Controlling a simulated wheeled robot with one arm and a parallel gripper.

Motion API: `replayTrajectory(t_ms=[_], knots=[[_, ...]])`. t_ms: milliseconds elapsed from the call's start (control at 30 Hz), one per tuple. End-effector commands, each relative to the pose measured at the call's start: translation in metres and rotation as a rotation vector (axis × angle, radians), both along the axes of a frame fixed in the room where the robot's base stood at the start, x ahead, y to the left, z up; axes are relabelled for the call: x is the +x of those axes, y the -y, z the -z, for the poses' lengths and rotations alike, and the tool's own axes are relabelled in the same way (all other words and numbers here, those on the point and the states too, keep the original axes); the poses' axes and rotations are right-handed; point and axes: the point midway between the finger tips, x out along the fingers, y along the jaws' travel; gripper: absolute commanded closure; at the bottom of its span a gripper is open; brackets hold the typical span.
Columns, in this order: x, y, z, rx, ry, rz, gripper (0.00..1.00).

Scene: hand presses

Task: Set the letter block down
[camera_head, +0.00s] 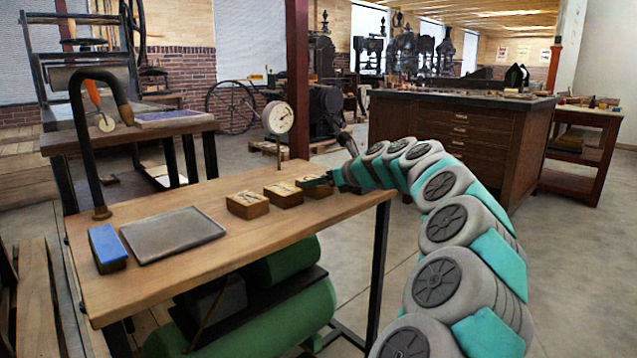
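Three brown letter blocks with pale tops stand in a row along the right part of the wooden table (215,262): a left block (247,207), a middle block (284,196) and a right block (318,191). My gripper (316,181) is at the right block, reaching in from the right. Its teal and dark fingers cover part of that block's top. The block looks level at the tabletop; whether it touches the wood is unclear. The fingers are too small to show whether they are open or shut on it.
A grey tray (172,236) and a blue-topped block (107,247) lie on the table's left part. A bent dark pipe (80,150) rises at the left, and a round gauge (278,118) on a post behind the blocks. Bare wood lies in front of the blocks.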

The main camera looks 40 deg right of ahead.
Motion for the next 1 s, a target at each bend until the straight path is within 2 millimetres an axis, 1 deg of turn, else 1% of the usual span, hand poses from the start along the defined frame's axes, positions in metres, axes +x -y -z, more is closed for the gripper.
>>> replayTrajectory(t_ms=[300, 333, 500, 533, 867, 1000], knots=[[0.000, 0.001, 0.000, -0.002, 0.002, 0.002, 0.94], [0.000, 0.001, 0.001, -0.003, 0.002, 0.002, 0.22], [0.000, 0.001, 0.001, -0.003, 0.002, 0.002, 0.03], [0.000, 0.001, 0.001, -0.003, 0.002, 0.002, 0.00], [-0.001, 0.001, -0.001, -0.003, 0.002, 0.002, 0.00], [-0.019, 0.004, -0.010, -0.003, 0.003, 0.004, 0.00]])
